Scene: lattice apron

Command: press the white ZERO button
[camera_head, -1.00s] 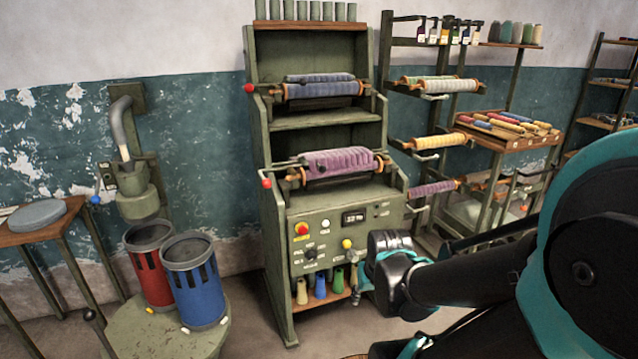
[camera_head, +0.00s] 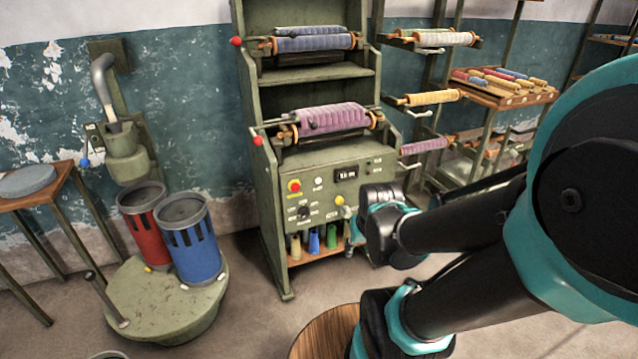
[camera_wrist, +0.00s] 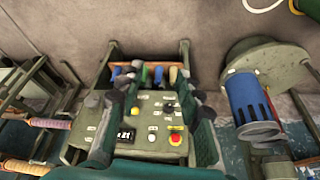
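The white button (camera_head: 318,182) is a small round cap on the front panel of the green cabinet (camera_head: 335,170), just right of the red button and left of the dark display. In the wrist view, which is upside down, the white button (camera_wrist: 152,137) sits between the display and the red button (camera_wrist: 176,138). Its lettering is too small to read. My gripper (camera_wrist: 160,92) has its two fingers spread apart with nothing between them, facing the panel from a distance. In the head view my arm's wrist mostly hides the gripper, low and right of the panel.
A yellow button (camera_head: 339,201) and a dark knob (camera_head: 303,212) are lower on the panel. Thread cones stand beneath it. Red and blue cans (camera_head: 188,240) stand on a round green stand at left. A round wooden top (camera_head: 325,335) is near the bottom. Racks of rollers stand at right.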

